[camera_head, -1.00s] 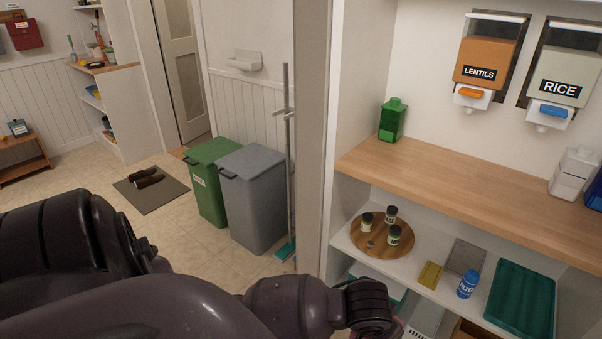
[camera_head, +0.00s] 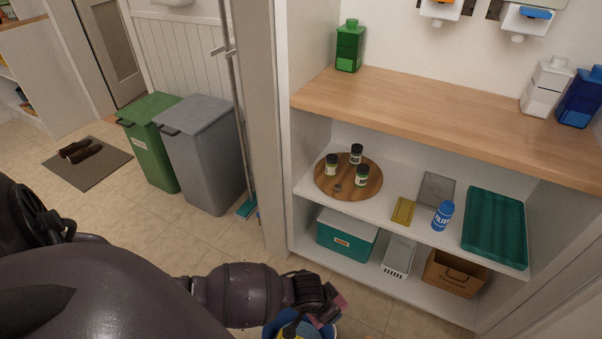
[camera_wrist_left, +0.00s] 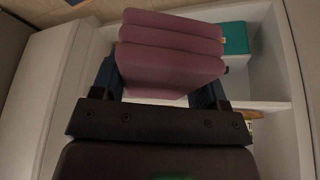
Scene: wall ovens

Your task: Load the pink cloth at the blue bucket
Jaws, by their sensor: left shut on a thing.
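My left gripper (camera_head: 328,304) is shut on the pink cloth (camera_head: 341,301), which shows only as a small pink patch past the fingers in the head view. In the left wrist view the cloth (camera_wrist_left: 170,55) is a folded, layered dusky-pink block between the two fingers. A blue bucket (camera_head: 310,329) is at the bottom edge of the head view, just below the left gripper. It is mostly cut off by the frame and partly covered by the gripper; something yellow and black shows in it. My right gripper is not in view.
A shelf unit with a wooden counter (camera_head: 430,110) stands to the right. Its shelves hold a round wooden board (camera_head: 325,184), a teal tray (camera_head: 495,228), a teal box (camera_head: 345,238) and a cardboard box (camera_head: 455,275). Green (camera_head: 150,150) and grey (camera_head: 205,150) bins stand left. Tiled floor lies between.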

